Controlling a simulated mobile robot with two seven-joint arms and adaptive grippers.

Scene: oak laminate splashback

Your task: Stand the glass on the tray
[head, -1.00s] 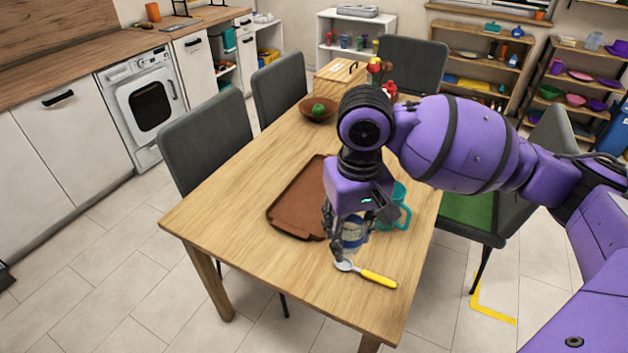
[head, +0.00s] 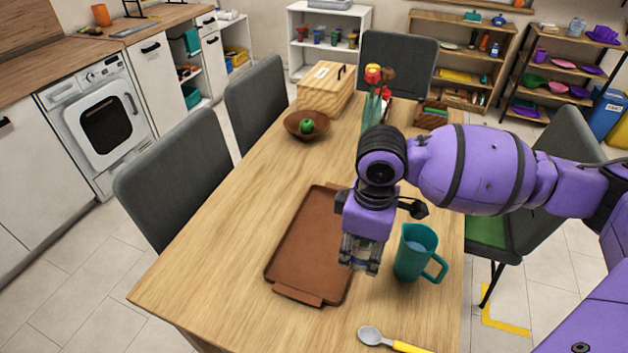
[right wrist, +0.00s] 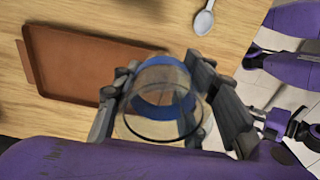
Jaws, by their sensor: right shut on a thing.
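The brown tray (head: 307,245) lies flat on the table, left of my right gripper (head: 360,266) in the head view. That gripper points down and is shut on a clear glass with a blue band. In the right wrist view, the glass (right wrist: 163,98) is between the fingers, and the tray (right wrist: 85,62) lies beyond it. The head view mostly hides the glass behind the fingers. The gripper is over the tray's right edge, near the teal jug; the glass's height is hard to tell.
The teal jug (head: 413,254) stands close to the right of my right gripper. A yellow-handled spoon (head: 372,336) lies near the front edge. A brown bowl with a green fruit (head: 307,126), a wooden box (head: 325,88) and flowers (head: 374,76) are farther back. The tray is empty.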

